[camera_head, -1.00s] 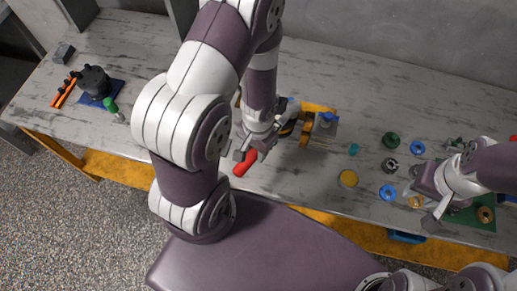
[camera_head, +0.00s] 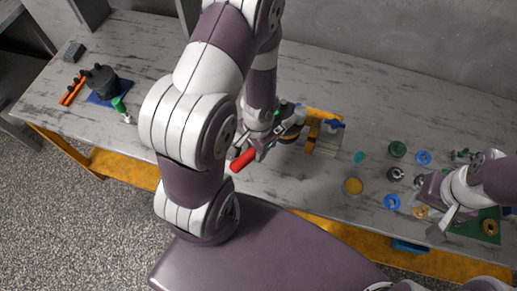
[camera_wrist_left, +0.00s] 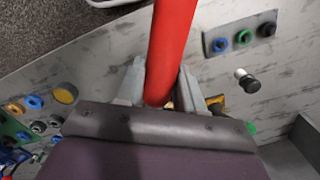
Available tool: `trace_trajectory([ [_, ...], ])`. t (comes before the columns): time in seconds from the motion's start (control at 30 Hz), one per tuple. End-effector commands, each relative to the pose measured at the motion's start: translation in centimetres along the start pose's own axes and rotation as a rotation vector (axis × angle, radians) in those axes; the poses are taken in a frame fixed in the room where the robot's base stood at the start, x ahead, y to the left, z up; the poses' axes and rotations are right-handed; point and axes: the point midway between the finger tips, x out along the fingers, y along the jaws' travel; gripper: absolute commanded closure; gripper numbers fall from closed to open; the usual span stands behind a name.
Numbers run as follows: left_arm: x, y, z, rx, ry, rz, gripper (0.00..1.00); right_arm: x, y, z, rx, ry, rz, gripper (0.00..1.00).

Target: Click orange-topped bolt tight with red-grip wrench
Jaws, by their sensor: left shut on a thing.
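The red-grip wrench (camera_head: 243,160) is held by my left gripper (camera_head: 259,147) above the table's front middle part. In the left wrist view the red grip (camera_wrist_left: 170,45) lies between the two fingers of the left gripper (camera_wrist_left: 160,85), which are shut on it. The wrench's working end is hidden in both views. I cannot make out the orange-topped bolt. My right gripper (camera_head: 441,225) is at the right; its jaw opening is unclear.
Loose parts lie at the right, including a gold disc (camera_head: 353,186), a blue ring (camera_head: 391,202) and a green ring (camera_head: 398,149). The back middle of the table (camera_head: 375,95) is clear.

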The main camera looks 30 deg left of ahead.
Motion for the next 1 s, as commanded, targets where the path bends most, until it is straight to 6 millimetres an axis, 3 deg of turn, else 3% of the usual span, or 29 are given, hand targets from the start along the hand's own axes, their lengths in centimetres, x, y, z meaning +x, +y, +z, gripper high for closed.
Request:
trace_trajectory([
  [1.0, -0.9, 0.2, 0.2, 0.026, -0.003, -0.001, 1.0, -0.9, 0.0, -0.1, 0.0, 0.0, 0.0, 0.63],
])
